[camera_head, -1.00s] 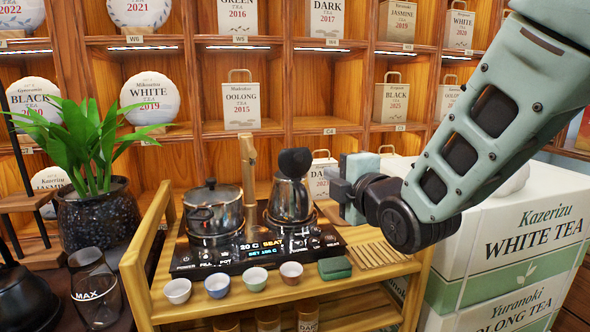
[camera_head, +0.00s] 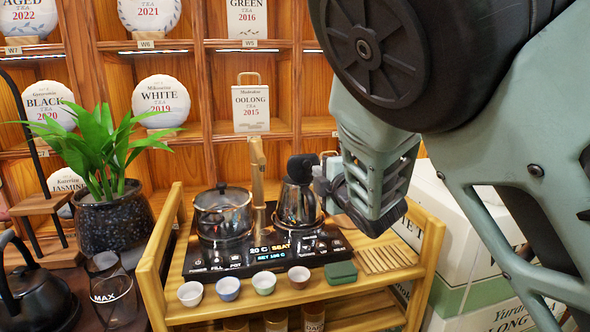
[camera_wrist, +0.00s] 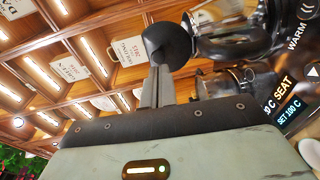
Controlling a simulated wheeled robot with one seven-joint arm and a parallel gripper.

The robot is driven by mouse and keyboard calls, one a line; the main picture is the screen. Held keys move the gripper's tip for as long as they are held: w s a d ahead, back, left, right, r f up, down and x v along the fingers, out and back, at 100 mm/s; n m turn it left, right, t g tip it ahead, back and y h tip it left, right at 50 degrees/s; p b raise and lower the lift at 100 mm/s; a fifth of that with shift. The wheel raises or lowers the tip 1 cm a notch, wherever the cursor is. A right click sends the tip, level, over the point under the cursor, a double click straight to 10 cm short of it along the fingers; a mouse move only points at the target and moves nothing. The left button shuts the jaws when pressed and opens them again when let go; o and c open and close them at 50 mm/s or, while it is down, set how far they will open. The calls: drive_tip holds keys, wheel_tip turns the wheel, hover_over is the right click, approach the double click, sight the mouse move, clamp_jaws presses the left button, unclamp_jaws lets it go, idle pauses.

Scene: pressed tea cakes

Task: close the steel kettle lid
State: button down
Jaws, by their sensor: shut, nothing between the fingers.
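The steel kettle (camera_head: 296,206) stands on the right plate of the tea stove. A dark rounded part, which looks like its lid (camera_head: 300,168), sticks up above the body, apparently raised. My gripper (camera_head: 322,180) is just right of this part. In the wrist view the shut, empty fingers (camera_wrist: 158,72) point at the dark lid (camera_wrist: 167,44), with their tips touching or very close to it; I cannot tell which. The shiny kettle body (camera_wrist: 228,32) shows beside it. The kettle's mouth is not visible.
A lidded pot (camera_head: 222,213) stands left of the kettle, with a bamboo post (camera_head: 258,175) between them. Several small cups and a green block (camera_head: 340,272) line the front of the wooden stand. A slatted rack (camera_head: 386,258) lies to the right, near tea boxes.

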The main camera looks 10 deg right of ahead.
sight(308, 165)
drive_tip(key=shift+w+a+f, duration=0.1)
drive_tip(key=shift+w, duration=0.95)
drive_tip(key=shift+w+a+f, duration=0.1)
drive_tip(key=shift+w, duration=0.9)
drive_tip(key=shift+r, duration=0.15)
